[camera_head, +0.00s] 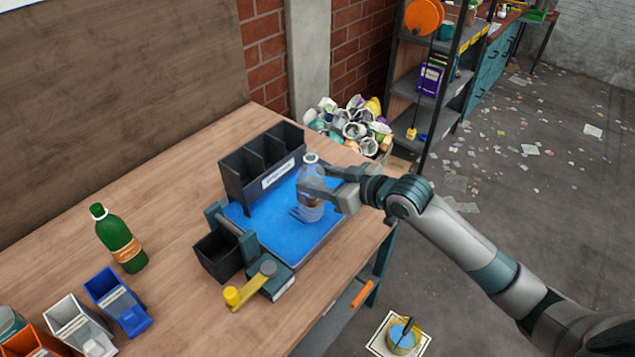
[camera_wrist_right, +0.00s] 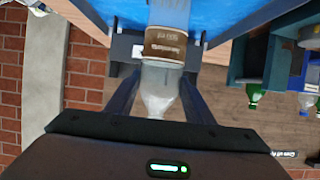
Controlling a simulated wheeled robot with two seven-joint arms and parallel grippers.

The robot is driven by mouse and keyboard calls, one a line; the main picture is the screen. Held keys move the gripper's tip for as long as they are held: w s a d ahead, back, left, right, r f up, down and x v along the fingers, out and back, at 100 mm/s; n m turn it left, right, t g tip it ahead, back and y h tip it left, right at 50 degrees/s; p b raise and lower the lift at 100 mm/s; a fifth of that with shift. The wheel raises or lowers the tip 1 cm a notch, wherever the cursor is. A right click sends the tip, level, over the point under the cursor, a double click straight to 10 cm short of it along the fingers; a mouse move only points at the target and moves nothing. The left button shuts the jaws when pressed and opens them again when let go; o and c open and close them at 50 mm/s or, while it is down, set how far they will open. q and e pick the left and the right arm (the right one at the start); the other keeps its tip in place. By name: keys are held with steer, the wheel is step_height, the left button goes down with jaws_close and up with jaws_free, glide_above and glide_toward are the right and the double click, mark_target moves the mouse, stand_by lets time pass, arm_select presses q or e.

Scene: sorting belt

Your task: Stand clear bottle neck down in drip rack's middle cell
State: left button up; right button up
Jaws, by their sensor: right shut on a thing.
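The clear bottle (camera_head: 311,205) with a brown label stands about upright, neck up, over the blue belt surface. My right gripper (camera_head: 322,187) is shut on its upper part from the right. In the right wrist view the bottle (camera_wrist_right: 163,45) sits between the fingers of the right gripper (camera_wrist_right: 153,92), its tapered end toward the camera. I cannot tell whether its base touches the belt. The black drip rack (camera_head: 236,182) has three open cells side by side and a white label; it stands just left of and behind the bottle. My left gripper is not in view.
The blue belt (camera_head: 262,232) lies on the wooden table. A green bottle (camera_head: 118,240) stands at left, near blue (camera_head: 130,316) and white (camera_head: 72,320) bins. A small black bin (camera_head: 218,262) and a yellow-ended lever (camera_head: 233,296) sit at the belt's front.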

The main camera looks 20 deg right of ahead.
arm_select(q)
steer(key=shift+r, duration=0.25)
arm_select(e)
steer(key=shift+f, duration=1.05)
steer(key=o, duration=1.5)
steer(key=shift+c, duration=0.2)
steer(key=shift+r, duration=0.1)
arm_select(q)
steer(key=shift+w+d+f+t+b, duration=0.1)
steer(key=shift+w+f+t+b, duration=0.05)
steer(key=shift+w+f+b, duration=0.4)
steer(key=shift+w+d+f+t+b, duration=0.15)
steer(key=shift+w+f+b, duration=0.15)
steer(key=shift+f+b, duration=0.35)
arm_select(e)
steer(key=v, duration=1.2)
